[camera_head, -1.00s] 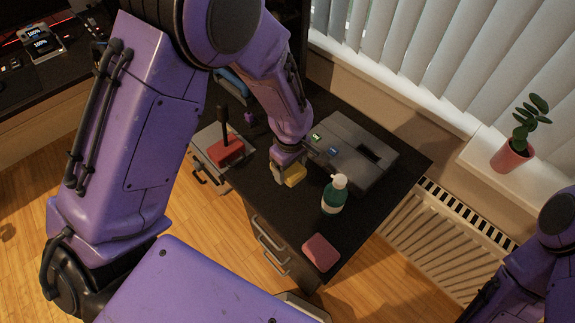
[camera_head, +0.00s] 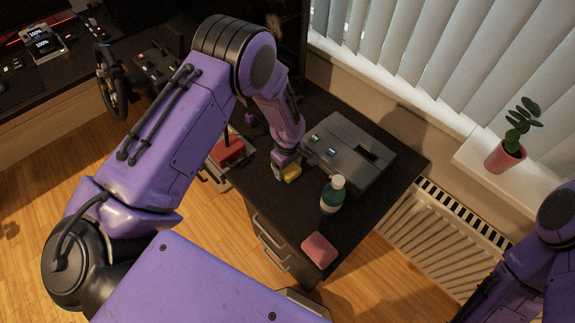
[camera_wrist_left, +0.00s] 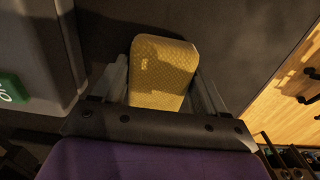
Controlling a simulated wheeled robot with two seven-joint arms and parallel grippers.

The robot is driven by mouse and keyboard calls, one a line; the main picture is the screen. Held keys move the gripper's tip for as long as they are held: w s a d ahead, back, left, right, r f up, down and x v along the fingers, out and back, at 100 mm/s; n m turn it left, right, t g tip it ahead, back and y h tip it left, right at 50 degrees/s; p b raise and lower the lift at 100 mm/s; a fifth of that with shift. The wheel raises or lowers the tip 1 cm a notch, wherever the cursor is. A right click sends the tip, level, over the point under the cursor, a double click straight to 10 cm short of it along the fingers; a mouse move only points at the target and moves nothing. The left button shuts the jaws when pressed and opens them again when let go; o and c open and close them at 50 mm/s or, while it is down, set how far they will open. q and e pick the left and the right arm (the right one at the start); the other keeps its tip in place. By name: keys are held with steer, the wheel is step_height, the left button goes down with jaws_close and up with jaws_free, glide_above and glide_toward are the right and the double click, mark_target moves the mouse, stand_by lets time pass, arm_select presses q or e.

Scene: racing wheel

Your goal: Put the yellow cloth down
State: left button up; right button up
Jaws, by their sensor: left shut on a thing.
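The yellow cloth (camera_head: 292,173) is a small folded block at the dark cabinet top (camera_head: 285,213). My left gripper (camera_head: 284,172) comes down over it from above and is shut on it. In the left wrist view the yellow cloth (camera_wrist_left: 162,72) shows a textured face between the two fingers of the left gripper (camera_wrist_left: 160,85). The dark surface lies close behind the cloth; I cannot tell if they touch. Part of my right arm shows at the lower right of the head view, with its gripper out of view.
A grey box-like device (camera_head: 350,150) stands right of the cloth. A green bottle with a white cap (camera_head: 332,196) and a pink cloth or sponge (camera_head: 319,250) are nearer the front. A red-based lever (camera_head: 228,152) is at left. Bare cabinet top lies between cloth and bottle.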

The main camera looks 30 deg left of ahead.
arm_select(q)
steer(key=shift+f, duration=0.2)
steer(key=o, duration=1.1)
steer(key=shift+c, duration=0.2)
steer(key=shift+r, duration=0.3)
steer(key=shift+w+r, duration=0.1)
steer(key=shift+r, duration=0.3)
step_height(320, 180, up, 11)
steer(key=b, duration=0.2)
